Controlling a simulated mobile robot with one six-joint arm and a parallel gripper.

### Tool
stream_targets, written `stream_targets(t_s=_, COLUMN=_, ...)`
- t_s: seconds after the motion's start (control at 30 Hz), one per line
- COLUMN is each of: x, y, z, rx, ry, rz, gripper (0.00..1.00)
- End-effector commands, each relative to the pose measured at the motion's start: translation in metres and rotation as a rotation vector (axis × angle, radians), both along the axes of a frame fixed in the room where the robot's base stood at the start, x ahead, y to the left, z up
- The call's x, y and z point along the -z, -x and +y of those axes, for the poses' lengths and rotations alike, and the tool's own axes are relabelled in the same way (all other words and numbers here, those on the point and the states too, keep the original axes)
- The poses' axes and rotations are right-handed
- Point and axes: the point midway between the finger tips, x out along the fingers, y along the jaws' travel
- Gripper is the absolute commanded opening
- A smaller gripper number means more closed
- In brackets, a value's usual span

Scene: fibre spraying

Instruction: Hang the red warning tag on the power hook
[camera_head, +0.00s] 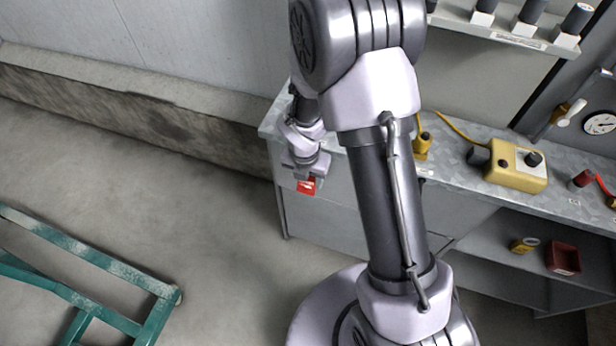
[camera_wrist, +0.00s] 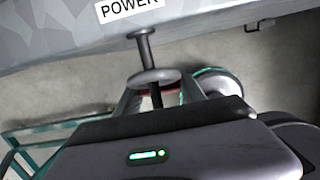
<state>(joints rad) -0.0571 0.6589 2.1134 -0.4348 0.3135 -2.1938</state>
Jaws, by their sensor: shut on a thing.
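The red warning tag (camera_head: 307,186) hangs below my gripper (camera_head: 303,172), beside the left end of the metal bench. My gripper is shut on the tag; in the wrist view only a thin red edge of it shows between the fingers (camera_wrist: 160,95). The power hook (camera_wrist: 146,45) is a dark peg on the bench edge below the POWER label (camera_wrist: 128,6). Its round end disc (camera_wrist: 153,78) is right at the fingertips. I cannot tell whether the tag is around the peg or just beside it. The hook is not made out in the head view.
The bench top (camera_head: 455,160) holds a yellow control box (camera_head: 516,170) and a yellow-based object (camera_head: 422,147). A red bin (camera_head: 563,258) stands on the lower shelf. A green frame (camera_head: 90,262) lies on the floor at left. The floor between is clear.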

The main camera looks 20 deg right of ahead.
Motion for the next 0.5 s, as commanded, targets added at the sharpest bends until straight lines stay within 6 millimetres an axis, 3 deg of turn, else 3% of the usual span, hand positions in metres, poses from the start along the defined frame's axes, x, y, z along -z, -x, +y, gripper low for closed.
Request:
stream_targets(t_s=0.03, x=-0.0001, y=0.0, z=0.0, rx=0.0, ry=0.0, rz=0.0, gripper=0.05)
stream_targets(t_s=0.07, x=-0.0001, y=0.0, z=0.0, rx=0.0, ry=0.0, rz=0.0, gripper=0.49)
stream_targets(t_s=0.17, x=-0.0002, y=0.0, z=0.0, rx=0.0, ry=0.0, rz=0.0, gripper=0.68)
stream_targets(t_s=0.2, x=-0.0002, y=0.0, z=0.0, rx=0.0, ry=0.0, rz=0.0, gripper=0.72)
stream_targets(t_s=0.5, x=-0.0029, y=0.0003, z=0.0002, rx=0.0, ry=0.0, rz=0.0, gripper=0.72)
